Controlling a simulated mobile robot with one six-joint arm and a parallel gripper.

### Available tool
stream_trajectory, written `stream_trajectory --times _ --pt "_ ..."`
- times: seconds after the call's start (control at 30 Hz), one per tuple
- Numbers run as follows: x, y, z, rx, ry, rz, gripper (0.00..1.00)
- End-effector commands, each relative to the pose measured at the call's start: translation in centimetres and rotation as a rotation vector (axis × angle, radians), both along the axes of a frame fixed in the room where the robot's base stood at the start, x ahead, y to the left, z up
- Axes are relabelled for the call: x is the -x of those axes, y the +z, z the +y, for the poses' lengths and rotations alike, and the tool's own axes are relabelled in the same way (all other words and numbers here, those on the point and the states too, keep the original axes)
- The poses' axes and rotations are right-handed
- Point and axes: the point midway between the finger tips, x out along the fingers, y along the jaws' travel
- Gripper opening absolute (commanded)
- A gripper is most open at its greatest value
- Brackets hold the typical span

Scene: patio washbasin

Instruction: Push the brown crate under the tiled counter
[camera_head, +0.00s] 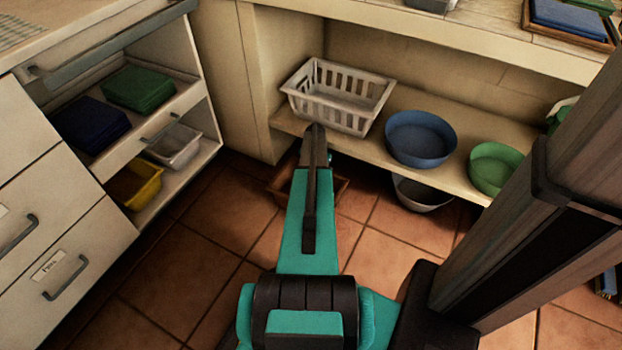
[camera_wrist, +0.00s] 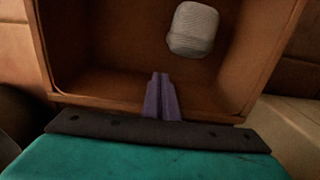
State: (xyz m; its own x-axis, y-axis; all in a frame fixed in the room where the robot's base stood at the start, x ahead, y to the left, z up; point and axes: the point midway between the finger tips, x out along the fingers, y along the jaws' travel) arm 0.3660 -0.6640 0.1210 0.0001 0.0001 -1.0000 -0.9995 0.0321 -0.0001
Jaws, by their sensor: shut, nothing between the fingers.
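The brown crate (camera_head: 338,189) sits on the tiled floor at the front edge of the tiled counter's (camera_head: 470,38) lower shelf, largely hidden behind my arm in the head view. In the wrist view the open crate (camera_wrist: 262,62) fills the upper part, with a pale grey ribbed object (camera_wrist: 193,29) inside. My gripper (camera_wrist: 161,78) is shut and empty, its fingertips at the crate's near wall; I cannot tell whether they touch it. The head view does not clearly show the fingers.
A white basket (camera_head: 340,97), a blue bowl (camera_head: 421,138) and a green bowl (camera_head: 494,168) stand on the lower shelf. A grey bowl (camera_head: 424,195) is beneath it, right of the crate. A drawer cabinet (camera_head: 60,235) stands left. Floor tiles between are clear.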

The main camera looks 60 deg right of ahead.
Motion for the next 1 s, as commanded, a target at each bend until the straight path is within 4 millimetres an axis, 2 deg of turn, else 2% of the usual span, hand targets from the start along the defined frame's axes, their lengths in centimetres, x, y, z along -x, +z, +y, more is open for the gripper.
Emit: stream_trajectory --times 0.1,0.63,0.87,1.0 --pt "0.0 0.0 -0.5 0.001 0.000 0.000 0.00" --pt "0.0 0.3 -0.4 0.001 0.002 0.000 0.00" --pt "-0.2 1.9 -0.3 0.001 0.004 0.000 0.00" --pt "-0.3 3.5 -0.3 0.003 0.005 -0.001 0.00"
